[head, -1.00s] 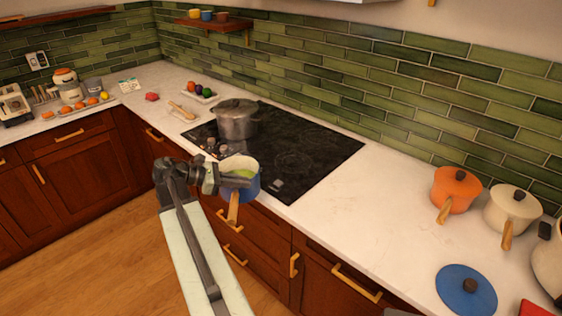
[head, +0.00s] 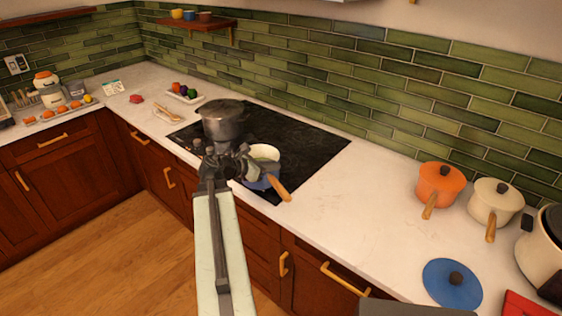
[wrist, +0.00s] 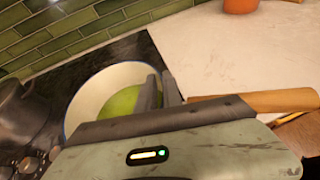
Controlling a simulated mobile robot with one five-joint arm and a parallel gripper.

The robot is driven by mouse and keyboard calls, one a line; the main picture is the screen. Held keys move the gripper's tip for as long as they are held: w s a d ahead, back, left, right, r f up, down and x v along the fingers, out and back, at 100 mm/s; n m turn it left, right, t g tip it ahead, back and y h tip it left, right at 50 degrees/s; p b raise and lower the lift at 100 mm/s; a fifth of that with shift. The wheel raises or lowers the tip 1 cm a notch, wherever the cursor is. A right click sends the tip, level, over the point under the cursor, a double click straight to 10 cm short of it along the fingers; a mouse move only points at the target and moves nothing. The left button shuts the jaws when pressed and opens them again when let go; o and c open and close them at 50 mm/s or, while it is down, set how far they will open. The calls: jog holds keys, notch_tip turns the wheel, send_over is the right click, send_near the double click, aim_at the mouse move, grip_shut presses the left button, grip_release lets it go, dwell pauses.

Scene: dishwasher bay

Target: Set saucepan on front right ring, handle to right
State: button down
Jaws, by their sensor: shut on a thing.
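The saucepan (head: 262,183) is blue outside and cream inside, with something green in it and a wooden handle (head: 279,189). It is over the front right part of the black hob (head: 305,140), with its handle pointing lower right in the head view. In the wrist view the saucepan (wrist: 84,98) is beyond my gripper (wrist: 162,90), whose fingers are shut on its rim near the handle side. The handle (wrist: 255,102) points right there. My gripper (head: 243,165) partly covers the pan in the head view. I cannot tell whether its base touches the hob; the ring below is hidden.
Orange (head: 440,184) and cream (head: 495,201) pots and a blue lid (head: 452,283) are on the right counter. The counter (head: 355,195) just right of the hob is clear.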

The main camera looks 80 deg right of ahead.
aim_at(276, 150)
jog(key=shift+n+t+h, duration=0.5)
jog(key=shift+n+t, duration=0.2)
jog(key=shift+n, duration=0.1)
jog(key=s+d+f+b, duration=0.1)
jog(key=d, duration=0.5)
jog(key=s+d+f+b, duration=0.2)
jog(key=d, duration=0.4)
jog(key=s+d+f+b, duration=0.1)
jog(key=d+b, duration=0.1)
jog(key=d, duration=0.4)
jog(key=shift+s+d+f, duration=0.35)
jog(key=shift+f, duration=0.05)
jog(key=shift+r, duration=0.2)
jog(key=c, duration=1.5)
grip_release()
jog(key=shift+a, duration=0.15)
jog(key=p+v, duration=0.4)
jog(key=v, duration=0.7)
jog(key=shift+w+a+r+p, duration=0.1)
jog(key=shift+a+r+p, duration=0.1)
jog(key=shift+a+p, duration=0.2)
jog(key=shift+w, duration=0.15)
